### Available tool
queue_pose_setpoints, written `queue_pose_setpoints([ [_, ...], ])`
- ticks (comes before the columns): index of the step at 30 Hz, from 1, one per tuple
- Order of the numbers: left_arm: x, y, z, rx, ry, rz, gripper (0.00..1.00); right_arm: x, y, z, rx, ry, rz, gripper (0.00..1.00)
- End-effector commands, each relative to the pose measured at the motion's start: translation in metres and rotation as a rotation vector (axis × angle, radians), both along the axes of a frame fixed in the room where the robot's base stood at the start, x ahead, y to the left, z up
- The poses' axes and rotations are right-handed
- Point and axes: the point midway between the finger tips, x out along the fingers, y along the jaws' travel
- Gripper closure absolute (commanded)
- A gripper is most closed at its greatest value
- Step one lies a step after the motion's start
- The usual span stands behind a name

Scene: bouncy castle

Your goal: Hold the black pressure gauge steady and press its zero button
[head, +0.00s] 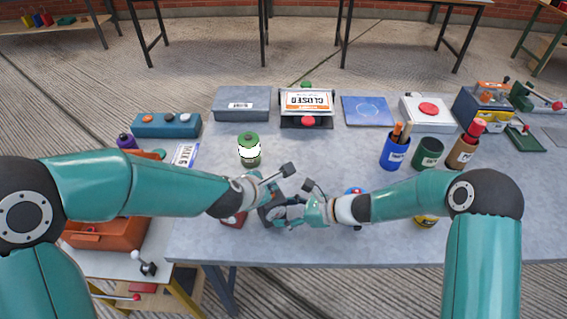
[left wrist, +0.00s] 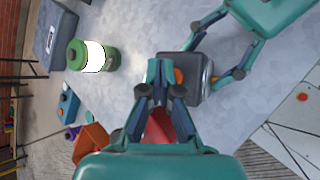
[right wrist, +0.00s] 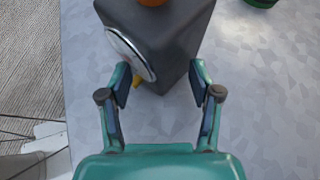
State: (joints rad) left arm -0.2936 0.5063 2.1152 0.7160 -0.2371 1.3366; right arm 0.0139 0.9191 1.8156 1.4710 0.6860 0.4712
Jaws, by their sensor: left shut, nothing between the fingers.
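The black pressure gauge (head: 270,213) stands near the table's front edge, a dark block that also shows in the right wrist view (right wrist: 175,45) with its round dial on one side. Its orange button (left wrist: 179,76) is on top, facing the left wrist camera. My left gripper (left wrist: 160,68) is shut and empty, its fingertips beside the button; I cannot tell whether they touch. My right gripper (right wrist: 160,72) is open, its fingers on either side of the gauge's near corner. Contact there is unclear. Both grippers partly hide the gauge in the head view.
A red object (head: 235,219) lies just left of the gauge. A green-capped lantern-like jar (head: 249,150) stands behind. Blue (head: 394,152), green (head: 428,152) and brown (head: 461,153) cups stand at right. An orange box (head: 105,233) is at left. The table's middle is mostly clear.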

Motion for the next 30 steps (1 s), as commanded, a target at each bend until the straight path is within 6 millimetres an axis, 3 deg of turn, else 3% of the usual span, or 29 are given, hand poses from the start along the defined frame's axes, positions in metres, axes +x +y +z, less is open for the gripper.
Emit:
queue_pose_setpoints([
  [1, 0.0, 0.0, -0.001, 0.0, 0.0, 0.0, 1.0, -0.003, -0.001, -0.007, -0.011, 0.008, 0.002, 0.26],
  [4, 0.0, 0.0, -0.001, 0.0, 0.0, 0.0, 1.0, -0.002, -0.001, -0.006, -0.01, 0.007, 0.001, 0.1],
  [17, 0.0, 0.0, 0.0, 0.0, 0.0, 0.0, 1.0, -0.001, -0.005, 0.001, -0.005, 0.002, -0.003, 0.1],
  [23, 0.0, 0.0, 0.0, 0.0, 0.0, 0.0, 1.0, -0.008, -0.029, 0.014, -0.005, 0.0, -0.004, 0.1],
  [30, 0.0, 0.0, 0.0, 0.0, 0.0, 0.0, 1.0, -0.02, -0.071, 0.036, -0.006, 0.001, -0.005, 0.1],
])
